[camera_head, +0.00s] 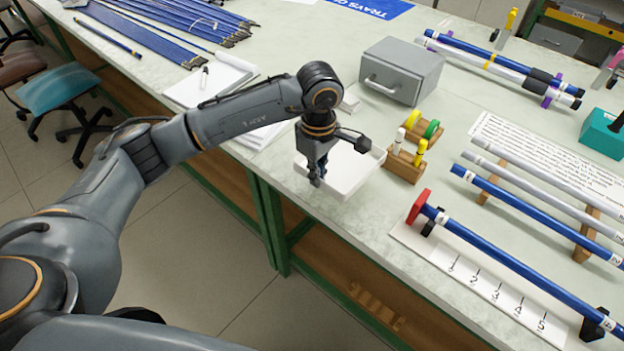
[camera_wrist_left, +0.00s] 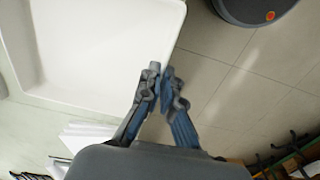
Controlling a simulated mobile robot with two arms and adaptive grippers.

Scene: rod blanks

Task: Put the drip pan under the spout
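The drip pan is a shallow white tray (camera_head: 352,178) at the front edge of the bench, in the middle of the head view. In the left wrist view the pan (camera_wrist_left: 95,45) fills the upper left, with floor beyond its rim. My left gripper (camera_head: 316,182) points down at the pan's near-left rim. In the wrist view its fingers (camera_wrist_left: 160,73) are close together on either side of the rim, apparently shut on it. I cannot make out a spout in either view. My right gripper is not in view.
A grey box (camera_head: 402,70) stands behind the pan. Wooden blocks with coloured pegs (camera_head: 406,163) stand close to its right. A blue rod (camera_head: 510,262) lies on supports further right.

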